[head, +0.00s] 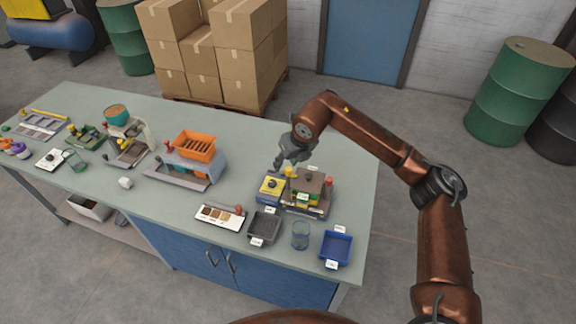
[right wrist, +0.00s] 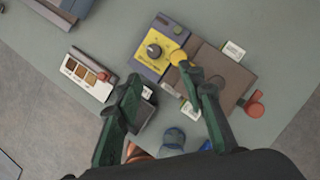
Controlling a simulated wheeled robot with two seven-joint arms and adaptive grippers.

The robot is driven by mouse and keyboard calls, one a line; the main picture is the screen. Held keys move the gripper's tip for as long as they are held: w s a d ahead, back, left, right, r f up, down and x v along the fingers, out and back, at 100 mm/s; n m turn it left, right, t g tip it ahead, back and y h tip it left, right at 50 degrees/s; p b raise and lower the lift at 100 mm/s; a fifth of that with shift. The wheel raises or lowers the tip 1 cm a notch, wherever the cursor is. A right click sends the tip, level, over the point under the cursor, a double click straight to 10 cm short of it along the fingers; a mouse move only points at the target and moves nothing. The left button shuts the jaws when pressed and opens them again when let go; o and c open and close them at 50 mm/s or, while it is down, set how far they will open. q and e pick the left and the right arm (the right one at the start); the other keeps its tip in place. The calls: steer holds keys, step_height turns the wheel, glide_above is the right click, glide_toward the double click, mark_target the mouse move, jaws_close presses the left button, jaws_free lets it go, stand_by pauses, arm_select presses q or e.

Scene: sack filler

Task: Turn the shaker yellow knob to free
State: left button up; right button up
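The shaker (head: 308,190) stands near the right end of the bench, with a brown-grey top and a yellow-faced control box (head: 270,186) at its left. Its yellow knob (head: 289,171) shows between the box and the top. In the right wrist view the yellow knob (right wrist: 179,58) lies near the tip of the right-hand finger, which partly covers the area beside it. I cannot tell whether they touch. My right gripper (head: 292,161) is above the shaker's far left side, open and empty, with its fingers apart in the right wrist view (right wrist: 168,82). My left gripper is not in view.
A red knob (right wrist: 256,104) sticks out at the shaker's side. A black dial (right wrist: 154,51) sits on the yellow panel. In front are a dark tray (head: 264,227), a glass (head: 300,235), a blue tray (head: 336,247) and a sample card (head: 220,215). An orange-topped machine (head: 194,147) stands left.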

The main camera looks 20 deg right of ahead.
mark_target(288, 169)
steer(key=shift+h, duration=0.4)
steer(key=w+f, duration=0.1)
steer(key=f, duration=0.1)
steer(key=w+d+f, duration=0.1)
steer(key=f, duration=0.1)
steer(key=w+d+f, duration=0.1)
steer(key=f, duration=0.1)
steer(key=shift+w+f, duration=0.1)
steer(key=shift+f, duration=0.25)
jaws_close()
